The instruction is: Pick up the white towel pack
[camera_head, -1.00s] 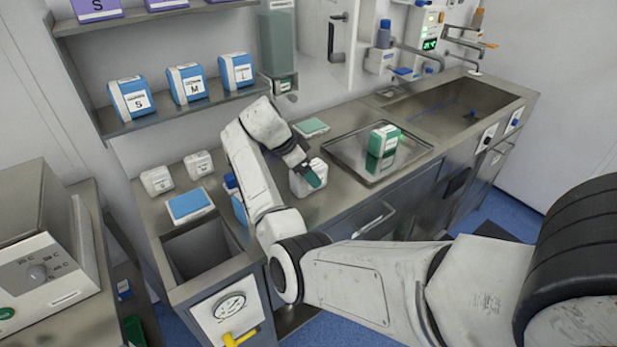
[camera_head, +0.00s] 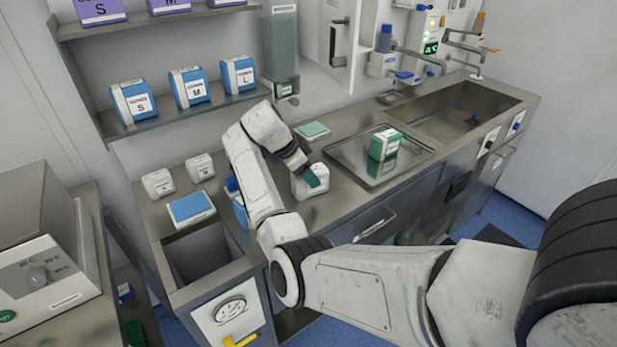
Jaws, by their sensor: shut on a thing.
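A white towel pack (camera_head: 314,190) stands on the steel counter, left of the metal tray. My gripper (camera_head: 312,178) reaches down over it from the left, with a dark green finger against the pack's upper part. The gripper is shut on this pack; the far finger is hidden. I cannot tell whether the pack's underside touches the counter. Two similar white packs, a left one (camera_head: 158,183) and a right one (camera_head: 200,168), stand at the counter's back left.
A metal tray (camera_head: 352,167) holds a green and white box (camera_head: 385,145). A blue pack (camera_head: 191,207) lies near the open bin (camera_head: 205,255). A flat green pack (camera_head: 312,130) lies behind my gripper. A sink (camera_head: 455,112) is at the right. Shelves hang above the left counter.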

